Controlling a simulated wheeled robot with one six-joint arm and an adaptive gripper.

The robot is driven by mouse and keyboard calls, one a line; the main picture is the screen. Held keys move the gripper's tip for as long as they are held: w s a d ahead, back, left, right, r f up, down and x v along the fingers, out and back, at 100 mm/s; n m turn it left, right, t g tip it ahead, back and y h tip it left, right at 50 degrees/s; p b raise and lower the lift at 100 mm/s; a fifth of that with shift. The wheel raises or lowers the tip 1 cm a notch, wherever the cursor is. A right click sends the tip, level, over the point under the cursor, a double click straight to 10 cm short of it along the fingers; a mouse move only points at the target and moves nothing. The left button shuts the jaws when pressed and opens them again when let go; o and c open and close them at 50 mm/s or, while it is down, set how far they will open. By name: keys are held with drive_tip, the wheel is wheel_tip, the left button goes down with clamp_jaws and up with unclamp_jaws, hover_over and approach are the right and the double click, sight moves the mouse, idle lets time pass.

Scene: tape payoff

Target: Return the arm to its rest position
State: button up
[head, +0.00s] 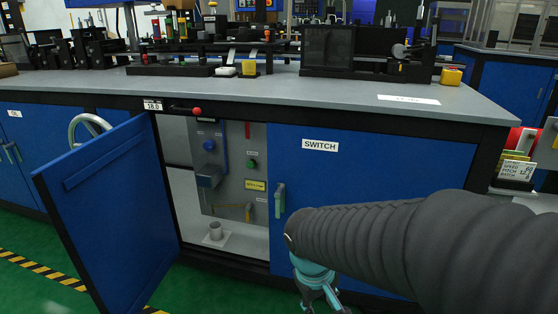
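My arm (400,240), in a dark ribbed sleeve, reaches in from the lower right of the head view. My gripper (318,297), a teal piece at its end, hangs at the bottom edge in front of the blue SWITCH cabinet door (370,165). Its fingertips are partly cut off by the frame, so I cannot tell whether it is open or shut. No held object shows.
The left cabinet door (108,212) stands open toward me, showing a grey control panel (232,170) and a small cup-like cylinder (216,232). The grey worktop (260,88) carries equipment above. Green floor (40,280) is clear at lower left.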

drive_tip(key=s+d+r+m+t+y+p, duration=0.1)
drive_tip(key=s+d+r+m+t+p, duration=0.1)
drive_tip(key=r, duration=0.6)
drive_tip(key=s+d+r+m+t+p, duration=0.2)
drive_tip(key=s+d+r+m, duration=0.1)
drive_tip(key=s+d+r, duration=0.2)
wheel_tip(320, 180, up, 3)
drive_tip(key=shift+s+f+y+p, duration=0.1)
drive_tip(key=shift+s+y+p, duration=0.3)
drive_tip(key=shift+s, duration=0.4)
